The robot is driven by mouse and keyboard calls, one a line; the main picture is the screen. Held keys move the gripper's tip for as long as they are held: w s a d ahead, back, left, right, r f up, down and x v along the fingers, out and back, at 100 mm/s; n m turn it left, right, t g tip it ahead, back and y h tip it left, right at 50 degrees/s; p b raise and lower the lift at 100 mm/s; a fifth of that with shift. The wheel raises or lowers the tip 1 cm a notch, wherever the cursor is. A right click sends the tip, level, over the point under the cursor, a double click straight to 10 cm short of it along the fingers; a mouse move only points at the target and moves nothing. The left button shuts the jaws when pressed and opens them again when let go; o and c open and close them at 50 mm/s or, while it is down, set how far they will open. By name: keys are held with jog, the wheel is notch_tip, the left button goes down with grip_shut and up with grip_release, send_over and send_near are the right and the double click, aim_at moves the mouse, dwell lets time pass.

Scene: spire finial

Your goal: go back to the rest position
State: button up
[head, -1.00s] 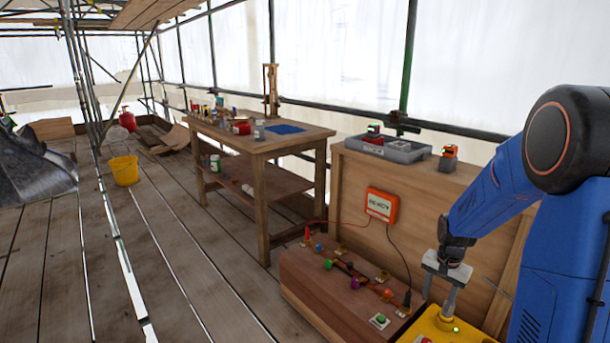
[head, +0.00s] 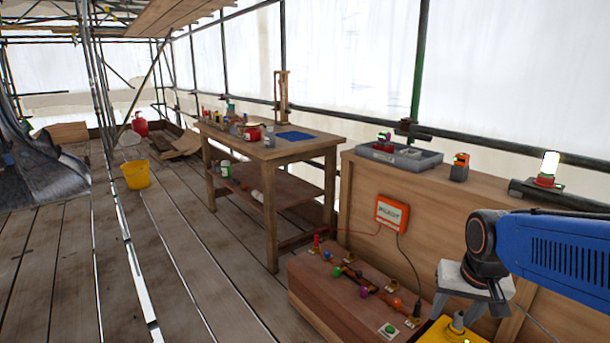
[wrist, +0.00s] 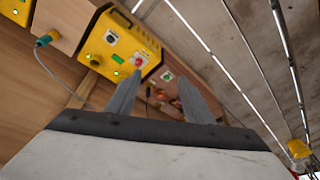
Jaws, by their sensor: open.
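My gripper (head: 470,303) is at the lower right of the head view, just above and behind a yellow box (head: 436,335). Its two grey fingers are spread apart with nothing between them. In the wrist view the open gripper (wrist: 155,85) shows both fingers apart. The yellow box (wrist: 108,45) lies beyond the left finger there, with a red button and green lights on it. My blue arm reaches in from the right edge and hides part of the wooden panel.
A wooden block (head: 340,300) with coloured knobs stands left of the yellow box. An orange box (head: 392,213) is on the wooden panel (head: 445,215) behind. A grey tray (head: 400,157) and a lit lamp (head: 549,168) sit higher up. A workbench (head: 270,148) and a yellow bucket (head: 136,175) are farther left.

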jog(key=s+a+r+n+t, duration=0.1)
jog(key=s+a+r+n, duration=0.1)
jog(key=s, duration=0.9)
jog(key=shift+s+a+r+n+t, duration=0.2)
jog(key=shift+s+a+n+t, duration=0.1)
jog(key=shift+a+n, duration=0.35)
